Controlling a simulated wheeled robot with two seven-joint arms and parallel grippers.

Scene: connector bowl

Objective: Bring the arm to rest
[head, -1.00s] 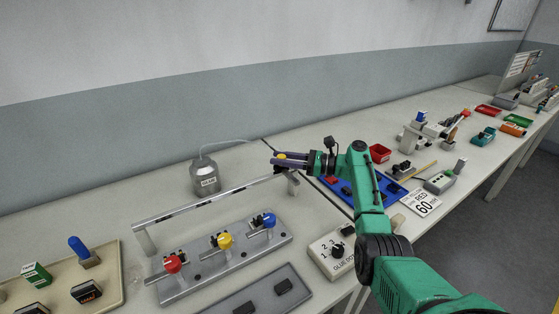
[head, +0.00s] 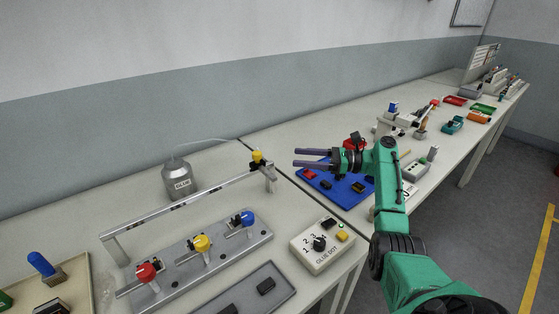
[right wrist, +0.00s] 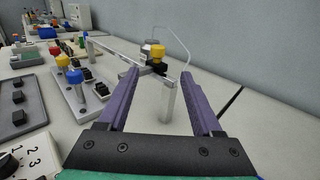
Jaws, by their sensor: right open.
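My right gripper (head: 297,158) is open and empty, with its purple fingers pointing left above the blue mat (head: 326,185). In the right wrist view the open fingers (right wrist: 160,90) show with nothing between them close by. Ahead of them is a metal rail (right wrist: 170,99) with a yellow-topped black piece (right wrist: 157,55) at its near end. In the head view this yellow-topped piece (head: 257,157) sits on the right end of the rail (head: 190,202), apart from my fingers. My left gripper is not in view.
A fixture with red, yellow and blue knobs (head: 201,243) stands below the rail. The glue pot (head: 177,182) is behind it. A glue dot box (head: 318,246) with a dial and a lit green button is at the front edge. Red and green trays (head: 455,101) lie far right.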

